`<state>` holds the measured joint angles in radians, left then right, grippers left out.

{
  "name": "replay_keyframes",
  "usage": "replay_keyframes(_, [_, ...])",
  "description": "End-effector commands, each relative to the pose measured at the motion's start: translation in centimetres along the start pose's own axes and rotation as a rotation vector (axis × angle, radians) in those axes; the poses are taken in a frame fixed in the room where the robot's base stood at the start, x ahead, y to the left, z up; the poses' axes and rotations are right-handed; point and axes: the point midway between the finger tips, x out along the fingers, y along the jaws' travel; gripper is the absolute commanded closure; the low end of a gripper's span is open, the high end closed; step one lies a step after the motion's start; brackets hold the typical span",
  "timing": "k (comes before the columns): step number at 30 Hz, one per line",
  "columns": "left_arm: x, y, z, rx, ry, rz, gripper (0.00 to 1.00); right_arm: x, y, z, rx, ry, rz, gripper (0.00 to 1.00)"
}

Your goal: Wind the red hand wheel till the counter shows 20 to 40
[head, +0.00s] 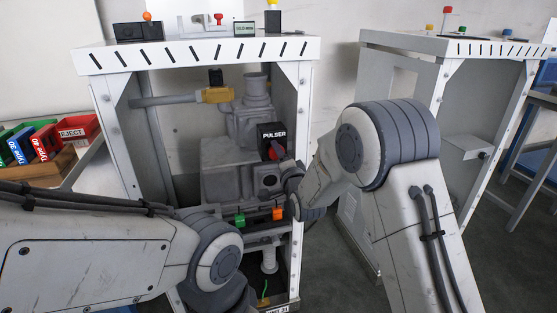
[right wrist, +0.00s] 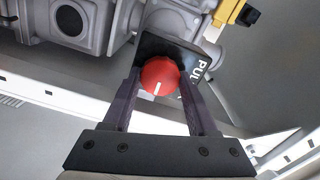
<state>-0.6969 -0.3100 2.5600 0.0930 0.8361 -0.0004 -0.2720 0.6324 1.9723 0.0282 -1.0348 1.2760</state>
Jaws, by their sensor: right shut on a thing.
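The red hand wheel (right wrist: 159,77) is a round red knob with a white mark, on a black plate lettered PULSER. My right gripper (right wrist: 160,84) is shut on it, one dark finger on each side. In the head view the wheel (head: 276,150) shows on the front of the grey machine, under the PULSER plate (head: 271,133), partly covered by my right wrist. A small lettered panel (head: 245,28) stands on top of the frame; I cannot tell whether it is the counter, and its text is too small to read. My left gripper is out of view.
The machine stands inside a white frame (head: 200,52) with uprights on both sides. Below the wheel are a green block (head: 240,219) and an orange block (head: 278,214). Red, green and blue bins (head: 78,130) stand at the left. A second white frame (head: 455,46) stands at the right.

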Motion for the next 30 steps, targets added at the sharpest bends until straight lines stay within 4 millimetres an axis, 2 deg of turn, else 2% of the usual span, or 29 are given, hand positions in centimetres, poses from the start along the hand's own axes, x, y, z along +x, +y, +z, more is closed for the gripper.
replay_keyframes(9, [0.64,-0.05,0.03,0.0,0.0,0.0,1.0,-0.02,0.11,-0.04,0.084,0.001,0.002,0.97])
replay_keyframes(22, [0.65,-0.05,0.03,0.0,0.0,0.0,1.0,-0.02,0.09,-0.07,0.092,0.002,0.002,0.97])
replay_keyframes(23, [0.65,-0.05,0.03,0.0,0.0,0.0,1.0,-0.02,0.09,-0.07,0.092,0.002,0.002,0.38])
replay_keyframes(24, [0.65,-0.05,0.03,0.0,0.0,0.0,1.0,-0.02,0.09,-0.07,0.092,0.002,0.002,0.22])
replay_keyframes(25, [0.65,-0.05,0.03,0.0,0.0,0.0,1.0,-0.02,0.09,-0.07,0.091,0.002,0.002,0.11])
replay_keyframes(30, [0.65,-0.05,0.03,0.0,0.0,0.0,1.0,-0.01,0.07,-0.04,0.091,0.001,0.002,0.11])
